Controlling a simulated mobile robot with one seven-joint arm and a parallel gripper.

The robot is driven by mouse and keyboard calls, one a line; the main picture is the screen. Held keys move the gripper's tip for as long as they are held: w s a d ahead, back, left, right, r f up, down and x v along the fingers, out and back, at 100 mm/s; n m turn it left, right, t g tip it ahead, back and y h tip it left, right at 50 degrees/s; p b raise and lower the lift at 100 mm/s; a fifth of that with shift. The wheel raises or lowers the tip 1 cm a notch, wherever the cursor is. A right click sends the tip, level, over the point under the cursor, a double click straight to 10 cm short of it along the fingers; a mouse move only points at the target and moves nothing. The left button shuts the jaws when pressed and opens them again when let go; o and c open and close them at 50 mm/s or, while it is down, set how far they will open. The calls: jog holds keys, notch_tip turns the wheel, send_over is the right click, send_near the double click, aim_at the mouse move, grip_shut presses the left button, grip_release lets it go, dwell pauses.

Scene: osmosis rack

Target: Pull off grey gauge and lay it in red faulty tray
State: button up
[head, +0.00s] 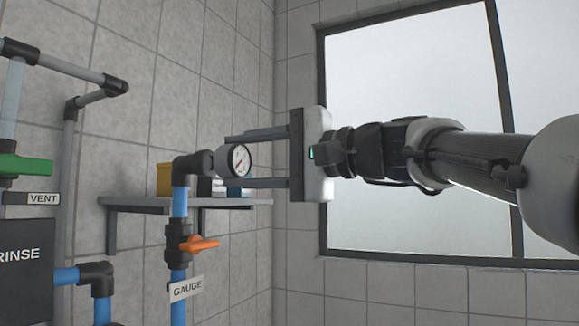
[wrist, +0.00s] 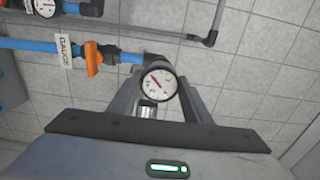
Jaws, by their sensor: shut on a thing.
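The grey gauge (head: 238,158), with a white dial and dark rim, sits at the black elbow (head: 192,165) on top of the blue gauge pipe. In the wrist view the gauge (wrist: 159,85) faces me, its red needle visible. My gripper (head: 226,160) reaches in from the right, one finger above the gauge and one below. It is shut on the gauge; the exact contact points are hard to see. The gauge still meets the elbow. The red faulty tray is not in either view.
An orange valve handle (head: 203,244) and a GAUGE label (head: 186,288) are below the elbow. A wall shelf (head: 160,203) behind holds a yellow box (head: 164,180) and other items. Pipes, a green handle (head: 25,166) and a dark RINSE panel (head: 22,275) stand left. A window is at right.

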jog(key=shift+v, duration=1.4)
